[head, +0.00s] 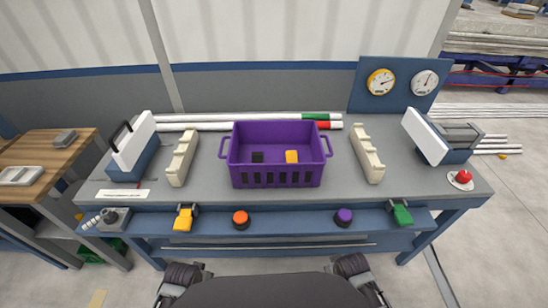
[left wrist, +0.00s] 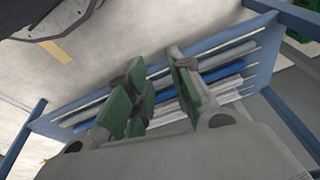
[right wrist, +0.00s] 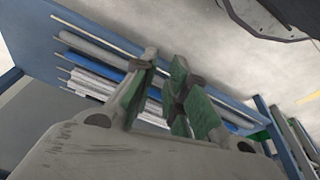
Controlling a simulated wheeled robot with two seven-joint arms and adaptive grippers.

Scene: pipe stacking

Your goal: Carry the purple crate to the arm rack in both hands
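The purple crate (head: 277,178) stands upright on the grey workbench, in the middle of the head view, with a handle on its left and right sides. My left gripper (left wrist: 155,85) is open and empty, with green pads, in the left wrist view. My right gripper (right wrist: 163,80) is open and empty in the right wrist view. Neither touches the crate; both wrist views look onto pipes on a low blue shelf. I cannot tell which thing is the arm rack.
Cream notched holders stand left (head: 182,158) and right (head: 367,153) of the crate. White pipes (head: 200,127) lie behind it. Orange (head: 240,218) and purple (head: 344,216) knobs and yellow (head: 184,218) and green (head: 401,213) clamps line the front ledge. A red button (head: 463,177) sits far right.

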